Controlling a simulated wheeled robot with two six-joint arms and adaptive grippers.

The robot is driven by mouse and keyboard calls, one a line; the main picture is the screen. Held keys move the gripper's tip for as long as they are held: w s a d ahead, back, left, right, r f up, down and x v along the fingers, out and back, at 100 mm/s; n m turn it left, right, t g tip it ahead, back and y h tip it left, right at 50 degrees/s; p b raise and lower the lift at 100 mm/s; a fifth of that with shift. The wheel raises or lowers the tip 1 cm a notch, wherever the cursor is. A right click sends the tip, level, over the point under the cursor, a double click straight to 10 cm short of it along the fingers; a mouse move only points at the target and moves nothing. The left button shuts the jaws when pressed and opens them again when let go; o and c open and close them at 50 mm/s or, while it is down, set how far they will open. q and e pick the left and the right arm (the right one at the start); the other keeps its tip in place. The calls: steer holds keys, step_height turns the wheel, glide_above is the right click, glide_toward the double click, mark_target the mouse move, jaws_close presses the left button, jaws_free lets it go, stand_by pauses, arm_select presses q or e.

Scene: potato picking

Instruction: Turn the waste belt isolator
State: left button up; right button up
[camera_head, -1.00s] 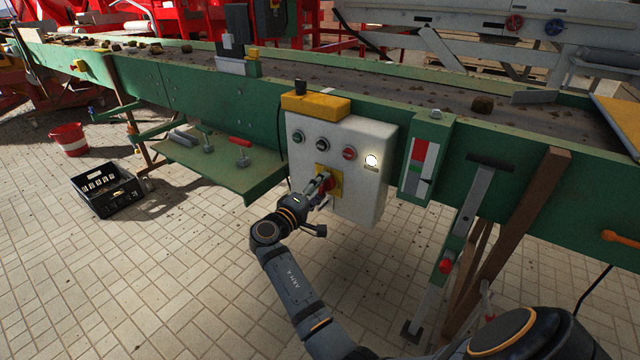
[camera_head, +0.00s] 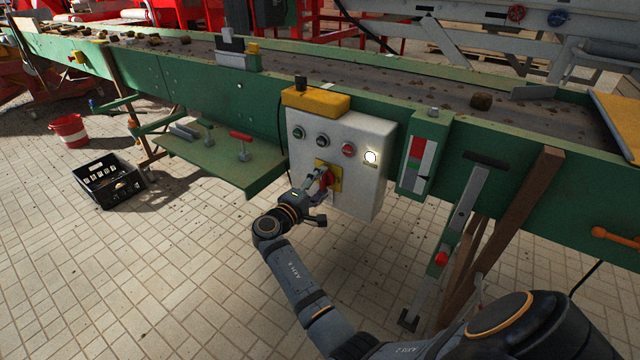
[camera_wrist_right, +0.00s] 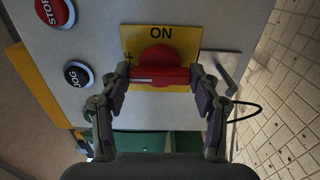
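The waste belt isolator is a red rotary handle (camera_head: 328,180) on a yellow plate on the front of a white control box (camera_head: 366,194). In the right wrist view the handle (camera_wrist_right: 160,75) lies crosswise, its white mark toward the partly hidden label left of it. "ON" is printed above it on the yellow plate (camera_wrist_right: 188,40). My right gripper (camera_head: 323,186) is at the isolator. Its fingers are spread apart, one by each end of the handle (camera_wrist_right: 161,77). I see no clear grip on it. My left gripper is not in view.
A round button marked STOP (camera_wrist_right: 52,11) and one marked JOG (camera_wrist_right: 77,74) sit beside the plate. A lit white lamp (camera_head: 371,157) is at the box's right. A green shelf (camera_head: 215,160) stands left of it.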

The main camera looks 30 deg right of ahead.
steer(key=o, duration=0.4)
